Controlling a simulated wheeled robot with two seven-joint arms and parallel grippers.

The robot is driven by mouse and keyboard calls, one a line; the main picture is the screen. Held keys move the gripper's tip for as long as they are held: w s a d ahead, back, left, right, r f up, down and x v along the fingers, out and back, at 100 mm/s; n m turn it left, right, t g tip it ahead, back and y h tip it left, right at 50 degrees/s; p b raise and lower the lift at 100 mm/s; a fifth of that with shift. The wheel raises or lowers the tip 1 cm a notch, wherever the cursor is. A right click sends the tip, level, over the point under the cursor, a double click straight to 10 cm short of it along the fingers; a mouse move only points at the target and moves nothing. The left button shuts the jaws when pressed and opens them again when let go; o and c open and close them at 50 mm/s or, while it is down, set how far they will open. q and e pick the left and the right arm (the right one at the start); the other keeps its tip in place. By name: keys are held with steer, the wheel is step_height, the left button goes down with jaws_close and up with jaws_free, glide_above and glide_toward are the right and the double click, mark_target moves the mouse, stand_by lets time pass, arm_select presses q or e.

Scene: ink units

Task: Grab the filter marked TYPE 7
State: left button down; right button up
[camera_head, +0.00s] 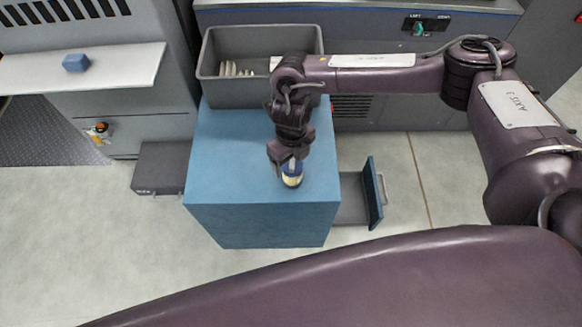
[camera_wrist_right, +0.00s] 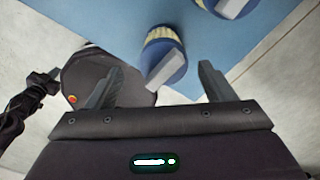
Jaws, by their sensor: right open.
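In the head view, a filter with a dark blue cap and cream body (camera_head: 292,180) is on the blue cabinet top, just below my right gripper (camera_head: 287,163). In the right wrist view, one filter (camera_wrist_right: 163,52) with a pale grey tab stands just beyond the open, empty fingers of my right gripper (camera_wrist_right: 160,85). A second filter (camera_wrist_right: 228,8) is cut off by the top edge. No TYPE marking is readable on either. A dark jointed part at the left edge of the wrist view may be my left arm; its jaws cannot be made out.
The blue cabinet (camera_head: 240,215) has an open drawer (camera_head: 372,195) on its right. A grey bin (camera_head: 215,90) with pale pieces stands behind. A white shelf (camera_head: 120,72) holds a blue block (camera_head: 76,62). A dark grey box (camera_head: 160,168) is left of the cabinet.

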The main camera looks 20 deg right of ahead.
steer(key=shift+f, duration=0.5)
steer(key=f, duration=0.3)
steer(key=shift+w+d+f, duration=0.1)
steer(key=shift+d+f, duration=0.1)
steer(key=shift+f, duration=0.15)
steer(key=shift+f+p, duration=0.3)
steer(key=shift+f, duration=0.3)
steer(key=shift+c, duration=0.8)
arm_select(q)
steer(key=shift+s+r, duration=0.25)
steer(key=shift+s, duration=0.2)
arm_select(e)
steer(key=c, duration=1)
